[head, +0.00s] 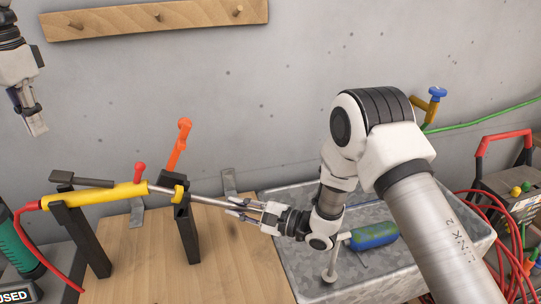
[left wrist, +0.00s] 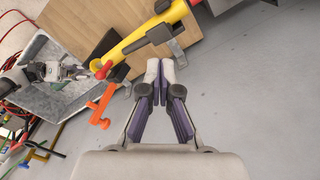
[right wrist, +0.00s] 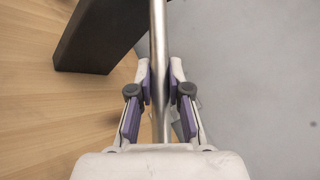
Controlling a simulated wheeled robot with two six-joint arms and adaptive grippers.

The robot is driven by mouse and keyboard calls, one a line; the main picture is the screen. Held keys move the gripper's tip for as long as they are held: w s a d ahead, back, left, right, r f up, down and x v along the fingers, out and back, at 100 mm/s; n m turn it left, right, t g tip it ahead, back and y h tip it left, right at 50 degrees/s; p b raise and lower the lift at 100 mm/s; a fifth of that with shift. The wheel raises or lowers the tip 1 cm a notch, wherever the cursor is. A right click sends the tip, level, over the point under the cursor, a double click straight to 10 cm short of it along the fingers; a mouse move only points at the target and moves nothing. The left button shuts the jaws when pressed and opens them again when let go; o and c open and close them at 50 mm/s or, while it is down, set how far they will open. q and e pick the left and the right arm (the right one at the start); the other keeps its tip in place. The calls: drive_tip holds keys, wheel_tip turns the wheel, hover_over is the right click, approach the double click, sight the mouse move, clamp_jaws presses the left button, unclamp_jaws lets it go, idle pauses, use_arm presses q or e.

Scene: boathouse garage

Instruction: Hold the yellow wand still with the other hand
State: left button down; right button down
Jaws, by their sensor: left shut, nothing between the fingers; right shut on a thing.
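The yellow wand (head: 110,195) lies across two dark posts (head: 187,232) on a wooden bench. It has a red hose at its left end, a red lever on top, and a steel tube running right. My right gripper (head: 236,209) is shut on the steel tube, right of the right post; the right wrist view shows the tube (right wrist: 158,30) between its fingers. My left gripper (head: 37,128) is shut and empty, up at the left, away from the wand. The left wrist view shows the wand (left wrist: 150,32) beyond the shut fingertips.
An orange lever (head: 180,146) stands up at the right post. A grey metal tub (head: 290,262), with a blue-green bottle (head: 374,236) in it, is right of the bench (head: 140,262). A wooden peg rail (head: 157,20) is on the wall. Red hose coils lie at the far right.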

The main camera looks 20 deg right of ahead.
use_arm(q)
drive_tip(key=n+y, duration=0.4)
drive_tip(key=n, duration=0.4)
approach(59, 175)
drive_tip(key=x, duration=0.7)
drive_tip(key=shift+f, duration=0.1)
idle(0.4)
